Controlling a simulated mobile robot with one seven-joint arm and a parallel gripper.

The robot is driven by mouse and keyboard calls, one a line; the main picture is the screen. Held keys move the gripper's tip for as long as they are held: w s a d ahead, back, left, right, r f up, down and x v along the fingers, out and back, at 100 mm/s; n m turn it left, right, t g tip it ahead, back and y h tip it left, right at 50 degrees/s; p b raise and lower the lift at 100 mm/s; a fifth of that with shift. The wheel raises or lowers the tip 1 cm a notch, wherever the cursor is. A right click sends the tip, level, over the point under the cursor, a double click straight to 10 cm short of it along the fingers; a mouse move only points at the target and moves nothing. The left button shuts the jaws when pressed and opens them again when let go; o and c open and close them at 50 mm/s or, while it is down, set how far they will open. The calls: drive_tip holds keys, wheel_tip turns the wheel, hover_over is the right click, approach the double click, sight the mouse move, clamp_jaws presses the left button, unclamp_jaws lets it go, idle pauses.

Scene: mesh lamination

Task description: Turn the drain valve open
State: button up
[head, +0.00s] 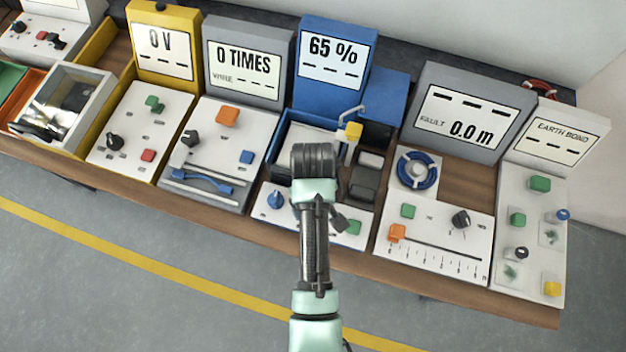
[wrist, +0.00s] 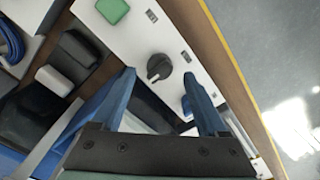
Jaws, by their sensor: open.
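In the wrist view, a round black knob with a raised grip (wrist: 158,67) sits on this panel near the green button (wrist: 112,10). No readable label tells which knob is the drain valve. My gripper (wrist: 158,80) is open and empty, its blue fingertips on either side of the black knob in the picture; height above it is unclear. The right finger partly hides the blue knob (wrist: 187,107).
A bent metal handle with a yellow block (head: 350,130) and grey blocks (head: 364,175) stand just behind the panel. Neighbouring stations sit close on both sides: a 0 TIMES unit (head: 243,63) left, a 0.0 m unit (head: 470,115) right. The floor in front is clear.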

drive_tip(key=shift+f, duration=1.5)
clamp_jaws()
